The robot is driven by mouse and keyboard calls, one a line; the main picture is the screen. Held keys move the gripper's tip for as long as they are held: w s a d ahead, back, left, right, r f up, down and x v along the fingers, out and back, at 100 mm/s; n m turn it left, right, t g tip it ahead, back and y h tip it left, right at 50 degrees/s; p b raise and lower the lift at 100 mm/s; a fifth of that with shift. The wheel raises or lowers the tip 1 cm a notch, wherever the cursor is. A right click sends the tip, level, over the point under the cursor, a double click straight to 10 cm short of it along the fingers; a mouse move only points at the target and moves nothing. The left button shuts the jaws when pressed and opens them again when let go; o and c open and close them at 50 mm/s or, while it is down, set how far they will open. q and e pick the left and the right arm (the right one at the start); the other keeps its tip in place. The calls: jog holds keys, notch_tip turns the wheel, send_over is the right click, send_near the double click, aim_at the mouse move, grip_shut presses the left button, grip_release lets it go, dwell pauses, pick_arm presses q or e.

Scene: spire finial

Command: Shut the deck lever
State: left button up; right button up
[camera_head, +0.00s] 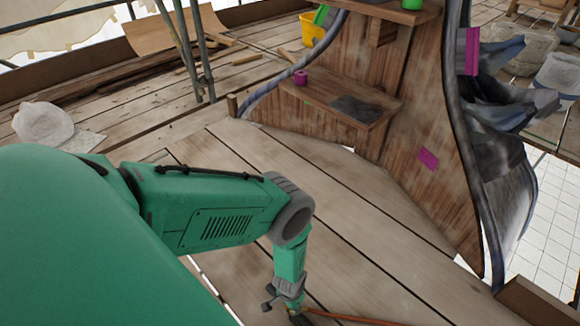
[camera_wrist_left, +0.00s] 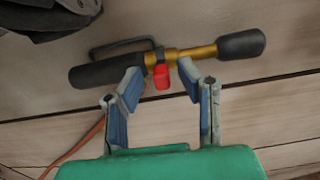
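My left gripper (camera_wrist_left: 160,80) shows in the left wrist view with its two blue-grey fingers spread apart. A torch-like tool lies on the planks just past the fingertips, with a black grip (camera_wrist_left: 98,73), a brass tube (camera_wrist_left: 190,53) and a black end (camera_wrist_left: 241,44). A red lever-like piece (camera_wrist_left: 162,77) on it sits between the fingertips; I see no finger closed on it. I cannot tell whether this is the deck lever. In the head view my left arm reaches down to the deck at the bottom edge, its gripper partly cut off. My right gripper is not in view.
An orange hose (camera_head: 345,317) runs along the deck (camera_head: 345,230) near my left gripper. A wooden spire structure (camera_head: 400,150) with shelves stands beyond. Metal poles (camera_head: 190,50) and a whitish bundle (camera_head: 43,123) are at the left. The planks between are mostly clear.

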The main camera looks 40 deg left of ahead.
pick_arm(q)
grip_shut()
jog(key=shift+a, duration=0.15)
jog(key=shift+s, duration=0.15)
jog(key=shift+s+t+p, duration=0.25)
jog(key=shift+t+p, duration=0.25)
jog(key=shift+p, duration=0.05)
jog(key=shift+s+f+t+p, duration=0.1)
jog(key=shift+s+t+p, duration=0.25)
jog(key=shift+t, duration=0.35)
jog(key=shift+s+a+f+t, duration=0.1)
jog(key=shift+s+f+t, duration=0.3)
jog(key=shift+t, duration=0.6)
jog(key=shift+s+f+t+b, duration=0.15)
jog(key=shift+s+t+b, duration=0.2)
jog(key=shift+t+b, duration=0.55)
jog(key=shift+t, duration=0.3)
